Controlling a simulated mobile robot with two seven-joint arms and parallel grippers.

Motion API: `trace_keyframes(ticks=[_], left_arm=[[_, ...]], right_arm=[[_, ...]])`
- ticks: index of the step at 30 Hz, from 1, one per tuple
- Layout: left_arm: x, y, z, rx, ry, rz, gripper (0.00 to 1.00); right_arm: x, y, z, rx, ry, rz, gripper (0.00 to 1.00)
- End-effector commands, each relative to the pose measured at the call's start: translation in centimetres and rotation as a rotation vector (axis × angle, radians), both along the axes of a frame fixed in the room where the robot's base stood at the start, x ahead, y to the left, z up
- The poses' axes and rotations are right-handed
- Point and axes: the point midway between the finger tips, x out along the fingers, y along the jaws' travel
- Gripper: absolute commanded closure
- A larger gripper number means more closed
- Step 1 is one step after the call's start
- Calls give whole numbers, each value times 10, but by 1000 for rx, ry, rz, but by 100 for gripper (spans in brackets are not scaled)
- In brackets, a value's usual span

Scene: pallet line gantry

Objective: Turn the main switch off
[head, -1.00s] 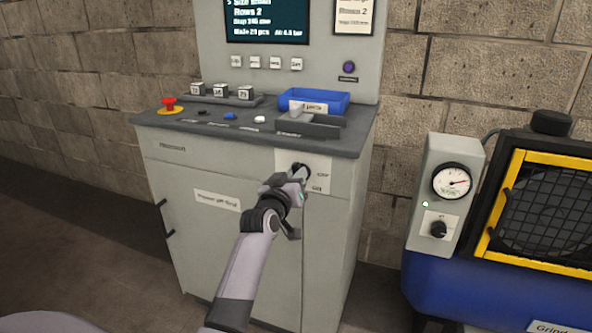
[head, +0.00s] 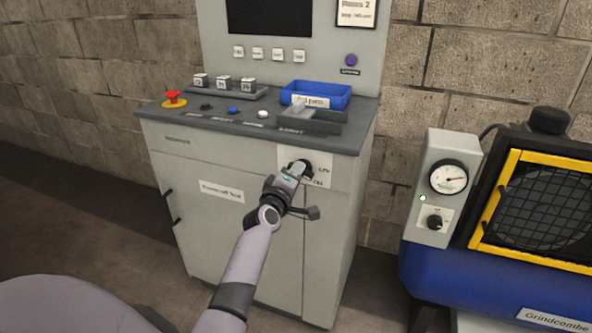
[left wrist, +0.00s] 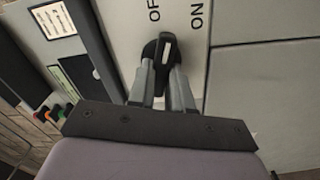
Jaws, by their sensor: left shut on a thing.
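The main switch is a black rotary knob (head: 302,167) on a pale plate (head: 291,153) at the upper right of the grey cabinet front. Printed beside it are OFF, and ON just below. My left gripper (head: 296,172) reaches up from below and is shut on the knob. In the left wrist view both fingers (left wrist: 162,88) pinch the black knob (left wrist: 166,50) from either side. Its white pointer line points up the picture, nearer the OFF label than the ON label. The console screen (head: 270,17) is dark. My right gripper is not in view.
The console top holds a red emergency button (head: 174,98), small buttons, a blue tray (head: 316,93) and a grey lever (head: 299,110). A gauge box (head: 438,188) and a yellow-framed blue machine (head: 435,267) stand at the right. Floor is clear at the left.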

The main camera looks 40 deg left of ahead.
Motion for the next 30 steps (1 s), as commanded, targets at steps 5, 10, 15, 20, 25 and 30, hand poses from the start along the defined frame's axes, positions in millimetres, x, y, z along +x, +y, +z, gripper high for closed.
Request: trace_keyframes(ticks=[5,10,15,20,25,30], left_arm=[[0,0,-2,-136,-31,1,100],[0,0,-2,-233,-54,1,100],[0,0,-3,-295,-69,1,100],[0,0,-4,-323,-75,0,100],[0,0,-4,-336,-79,0,100],[0,0,-4,-338,-79,0,100]], right_arm=[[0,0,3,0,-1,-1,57],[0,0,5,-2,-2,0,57],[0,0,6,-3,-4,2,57],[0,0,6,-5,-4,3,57],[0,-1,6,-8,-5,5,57],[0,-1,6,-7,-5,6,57]])
